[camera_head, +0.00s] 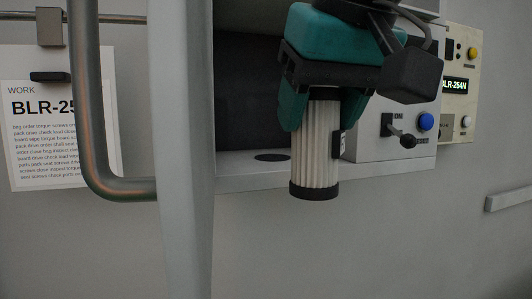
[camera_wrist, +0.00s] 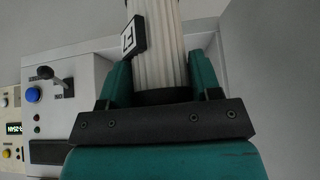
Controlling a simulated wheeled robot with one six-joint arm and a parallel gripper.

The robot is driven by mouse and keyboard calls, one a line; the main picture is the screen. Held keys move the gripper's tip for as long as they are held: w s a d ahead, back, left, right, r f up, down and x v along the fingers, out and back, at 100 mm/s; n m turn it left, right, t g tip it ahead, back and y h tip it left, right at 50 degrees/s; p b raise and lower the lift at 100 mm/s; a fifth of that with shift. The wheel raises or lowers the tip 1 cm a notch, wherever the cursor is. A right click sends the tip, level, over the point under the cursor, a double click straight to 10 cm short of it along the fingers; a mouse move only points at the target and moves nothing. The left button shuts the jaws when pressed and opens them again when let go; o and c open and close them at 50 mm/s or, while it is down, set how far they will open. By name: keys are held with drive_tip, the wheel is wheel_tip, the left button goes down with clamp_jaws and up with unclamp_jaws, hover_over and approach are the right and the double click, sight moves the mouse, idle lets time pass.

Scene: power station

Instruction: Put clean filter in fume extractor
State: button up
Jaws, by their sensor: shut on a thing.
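The clean filter (camera_head: 315,160) is a white pleated cylinder with dark end caps. It hangs upright below my gripper (camera_head: 315,108), whose teal fingers are shut on its upper end. In the wrist view the filter (camera_wrist: 160,55) rises between the teal fingers (camera_wrist: 163,80), with a black-and-white tag (camera_wrist: 128,40) on its side. The fume extractor (camera_head: 235,85) is a grey housing with a dark open bay behind my gripper. A dark round socket (camera_head: 271,157) lies on the bay's floor, left of the filter. The filter appears in front of the bay's front edge.
Right of the bay is a panel with a lever (camera_head: 402,137) and a blue button (camera_head: 426,121). A beige box (camera_head: 460,85) reads BLR-254N. A grey open door edge (camera_head: 183,150) with a bent metal handle (camera_head: 90,120) stands at the left. A paper sign (camera_head: 40,140) hangs behind it.

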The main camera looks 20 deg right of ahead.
drive_tip(key=w+b, duration=0.2)
drive_tip(key=w, duration=1.1)
drive_tip(key=shift+w+d, duration=0.1)
drive_tip(key=shift+w, duration=0.25)
drive_tip(key=w, duration=0.5)
drive_tip(key=shift+s+f, duration=0.1)
drive_tip(key=shift+s, duration=0.05)
drive_tip(key=o, duration=1)
drive_tip(key=shift+f, duration=0.1)
drive_tip(key=shift+c, duration=0.2)
